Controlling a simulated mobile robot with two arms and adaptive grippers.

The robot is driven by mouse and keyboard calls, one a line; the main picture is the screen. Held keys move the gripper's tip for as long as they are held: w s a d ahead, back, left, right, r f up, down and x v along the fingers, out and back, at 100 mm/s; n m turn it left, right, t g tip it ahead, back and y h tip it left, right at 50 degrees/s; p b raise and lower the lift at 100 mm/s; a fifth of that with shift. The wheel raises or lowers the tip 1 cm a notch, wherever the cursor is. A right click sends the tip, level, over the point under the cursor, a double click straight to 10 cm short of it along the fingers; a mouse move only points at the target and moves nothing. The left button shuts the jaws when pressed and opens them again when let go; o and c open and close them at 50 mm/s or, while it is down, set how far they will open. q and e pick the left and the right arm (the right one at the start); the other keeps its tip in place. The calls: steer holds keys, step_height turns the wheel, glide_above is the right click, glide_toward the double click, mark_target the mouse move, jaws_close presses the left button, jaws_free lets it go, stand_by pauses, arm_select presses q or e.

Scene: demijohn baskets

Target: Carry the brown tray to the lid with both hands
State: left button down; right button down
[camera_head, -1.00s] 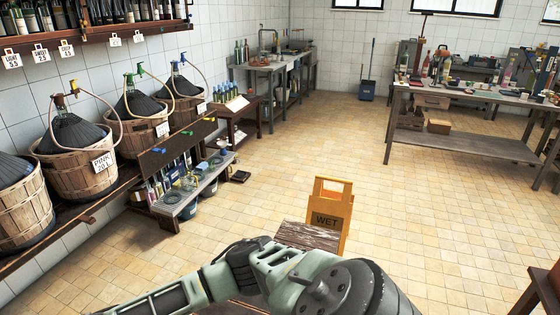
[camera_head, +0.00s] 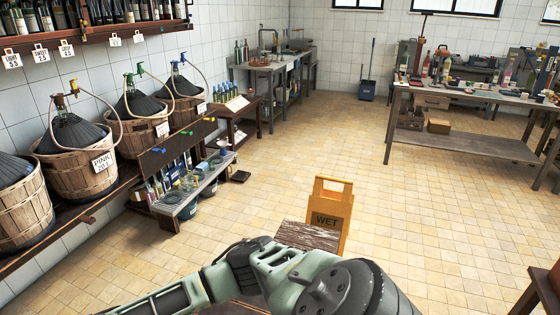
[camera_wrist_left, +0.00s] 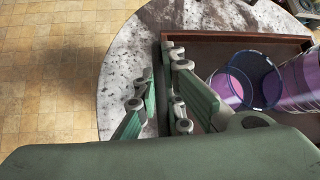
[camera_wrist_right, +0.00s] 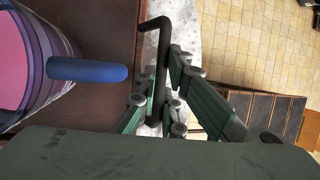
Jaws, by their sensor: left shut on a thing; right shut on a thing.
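The brown tray (camera_wrist_left: 285,42) shows in the left wrist view with a dark glass-like vessel (camera_wrist_left: 250,80) and a purple patterned one (camera_wrist_left: 300,78) on it. My left gripper (camera_wrist_left: 158,80) is shut at the tray's near side. In the right wrist view the tray (camera_wrist_right: 112,40) carries a purple patterned vessel (camera_wrist_right: 25,60) with a blue handle. My right gripper (camera_wrist_right: 158,88) is shut on the tray's black bent handle (camera_wrist_right: 163,45). A round, worn grey-white surface (camera_wrist_left: 130,60) lies below the tray; I cannot tell whether it is the lid. The head view hides both grippers.
A yellow wet-floor sign (camera_head: 328,212) stands ahead, behind a worn plank-like surface (camera_head: 310,236). Demijohn baskets (camera_head: 75,168) line the left wall. A workbench (camera_head: 470,95) stands at the back right. The tiled floor (camera_head: 440,215) between is open.

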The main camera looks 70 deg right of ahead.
arm_select(q)
steer(key=c, duration=1.8)
jaws_free()
steer(key=shift+d+r, duration=0.2)
steer(key=shift+d, duration=0.1)
arm_select(e)
steer(key=shift+a+r, duration=0.1)
steer(key=shift+a, duration=0.3)
arm_select(q)
steer(key=shift+a+f, duration=0.15)
steer(key=shift+f, duration=0.1)
arm_select(e)
steer(key=c, duration=2.3)
jaws_free()
steer(key=shift+d, duration=0.1)
arm_select(q)
steer(key=shift+a+r, duration=0.1)
arm_select(e)
steer(key=o, duration=0.5)
steer(key=shift+d, duration=0.2)
